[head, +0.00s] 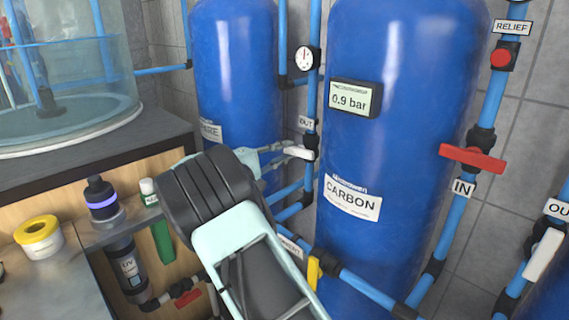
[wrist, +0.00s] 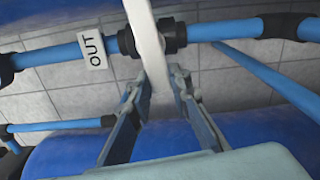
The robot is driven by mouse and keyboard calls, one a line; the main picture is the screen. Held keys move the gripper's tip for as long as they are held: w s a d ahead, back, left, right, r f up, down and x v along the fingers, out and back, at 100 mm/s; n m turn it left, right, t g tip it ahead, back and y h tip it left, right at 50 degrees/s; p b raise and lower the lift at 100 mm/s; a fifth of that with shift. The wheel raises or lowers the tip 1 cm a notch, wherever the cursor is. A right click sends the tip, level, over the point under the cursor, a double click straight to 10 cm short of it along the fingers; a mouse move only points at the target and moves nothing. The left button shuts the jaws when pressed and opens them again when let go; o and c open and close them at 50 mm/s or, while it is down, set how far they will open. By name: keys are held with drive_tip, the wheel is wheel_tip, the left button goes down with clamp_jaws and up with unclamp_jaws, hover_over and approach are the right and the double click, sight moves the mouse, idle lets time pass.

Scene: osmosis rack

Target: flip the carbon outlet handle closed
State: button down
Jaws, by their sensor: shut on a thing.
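The carbon outlet handle (head: 299,152) is a white lever on the black valve (head: 311,142) of a vertical blue pipe, just below an OUT tag (head: 305,122), left of the carbon tank (head: 362,150). In the wrist view the white handle (wrist: 147,38) lies across the blue pipe and its near end sits between my fingertips. My gripper (head: 281,153) reaches in from the left and is shut on the handle. Its fingers (wrist: 160,84) flank the lever on both sides in the wrist view. My forearm hides the lower pipework in the head view.
Another blue tank (head: 235,60) stands behind and left of my gripper. A pressure gauge (head: 307,57) is above the valve. A red handle (head: 472,158) is at the IN pipe, and a yellow handle (head: 313,272) is low beside my arm. A bench (head: 75,155) holds a clear tank at left.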

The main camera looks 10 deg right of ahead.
drive_tip(key=shift+r+m+b, duration=0.25)
drive_tip(key=shift+m+b, duration=0.65)
drive_tip(key=shift+b, duration=0.15)
drive_tip(key=c, duration=1.8)
unclamp_jaws()
drive_tip(key=shift+o, duration=0.2)
drive_tip(key=shift+a, duration=0.15)
drive_tip(key=v, duration=1.2)
